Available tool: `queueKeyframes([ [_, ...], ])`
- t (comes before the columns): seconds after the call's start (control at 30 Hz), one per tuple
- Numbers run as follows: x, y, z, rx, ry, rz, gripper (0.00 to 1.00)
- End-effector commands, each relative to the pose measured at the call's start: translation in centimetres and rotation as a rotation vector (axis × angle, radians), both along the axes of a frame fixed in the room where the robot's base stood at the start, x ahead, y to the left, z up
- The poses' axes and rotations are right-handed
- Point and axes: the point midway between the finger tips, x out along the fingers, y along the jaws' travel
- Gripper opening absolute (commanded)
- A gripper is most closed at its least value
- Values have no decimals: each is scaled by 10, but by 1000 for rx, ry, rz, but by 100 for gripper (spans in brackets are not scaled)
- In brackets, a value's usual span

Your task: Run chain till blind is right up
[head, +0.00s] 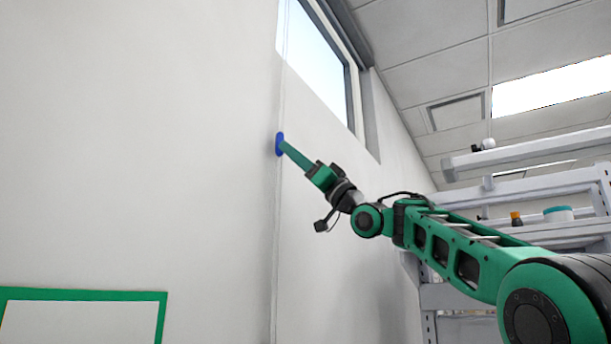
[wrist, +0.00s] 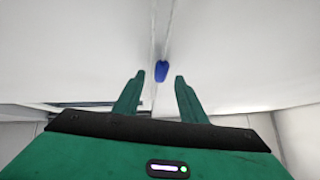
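A thin pale chain (head: 277,230) hangs down the white wall from beside the window (head: 315,60) at the top of the head view. A blue piece (head: 279,144) sits on the chain just below the window's lower left corner. In the wrist view the blue piece (wrist: 161,71) lies midway between the fingertips, at or just beyond them. My gripper (wrist: 159,79) is open, one finger on each side with gaps to the blue piece. In the head view my gripper (head: 287,147) reaches up to it. Clear sky-blue glass shows in the window; I cannot make out the blind's fabric.
A dark grey housing or frame edge (head: 345,30) runs along the window's upper right. Pale shelving (head: 540,190) with an orange-capped bottle (head: 516,218) and a teal-lidded tub (head: 558,214) stands right. A green-framed white panel (head: 85,294) is low left. The wall around the chain is bare.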

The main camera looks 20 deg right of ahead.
Motion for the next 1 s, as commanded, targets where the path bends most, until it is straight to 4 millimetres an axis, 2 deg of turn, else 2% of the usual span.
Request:
queueKeyframes([
  [0.2,-18,-22,-27,3,2,-3,38],
  [0.4,-27,-32,-42,2,0,-1,38],
  [1.0,-29,-35,-45,2,0,-1,38],
])
